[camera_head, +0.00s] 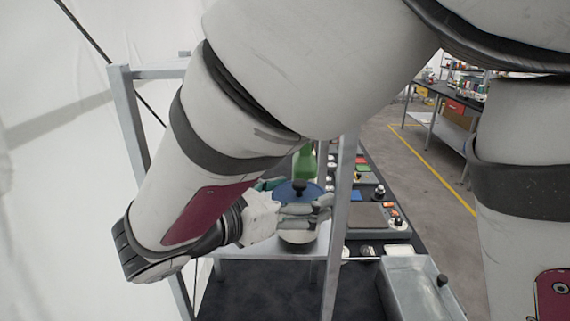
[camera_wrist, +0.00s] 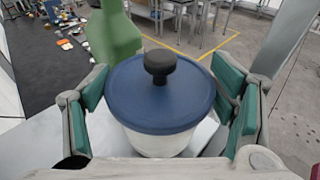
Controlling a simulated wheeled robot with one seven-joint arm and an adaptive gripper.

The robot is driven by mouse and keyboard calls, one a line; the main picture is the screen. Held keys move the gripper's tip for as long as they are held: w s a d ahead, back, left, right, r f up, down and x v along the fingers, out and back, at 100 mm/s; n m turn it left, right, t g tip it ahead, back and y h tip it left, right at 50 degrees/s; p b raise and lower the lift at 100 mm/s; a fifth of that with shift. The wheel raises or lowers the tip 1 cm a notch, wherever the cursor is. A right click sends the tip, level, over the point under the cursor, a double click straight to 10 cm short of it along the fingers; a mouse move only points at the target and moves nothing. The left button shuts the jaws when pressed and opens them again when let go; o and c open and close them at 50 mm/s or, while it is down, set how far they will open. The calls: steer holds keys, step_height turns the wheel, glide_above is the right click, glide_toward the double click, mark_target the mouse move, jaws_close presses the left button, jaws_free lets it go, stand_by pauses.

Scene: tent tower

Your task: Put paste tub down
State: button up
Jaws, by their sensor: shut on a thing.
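The paste tub (camera_wrist: 160,105) is a pale round tub with a blue lid and a black knob. It fills the middle of the wrist view, upright between the two green-padded fingers of my gripper (camera_wrist: 160,112). My gripper is shut on it. In the head view the tub (camera_head: 297,192) shows beyond my arm, above or on a light shelf (camera_head: 262,246); I cannot tell whether its base touches the shelf. My gripper (camera_head: 293,207) reaches it from the left, and my arm hides part of the shelf.
A green bottle (camera_head: 304,162) stands just behind the tub. Grey frame posts (camera_head: 341,225) stand close on the right and at the left. A long bench with small parts (camera_head: 372,215) and a metal box (camera_head: 425,290) lie to the right. The floor (camera_head: 425,175) beyond is open.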

steer(key=shift+f, duration=0.55)
steer(key=o, duration=1.2)
steer(key=shift+f, duration=0.15)
steer(key=shift+o, duration=0.2)
steer(key=v, duration=0.7)
steer(key=shift+s+a+r+b, duration=0.15)
steer(key=shift+a+r+b, duration=0.1)
steer(key=shift+b, duration=0.2)
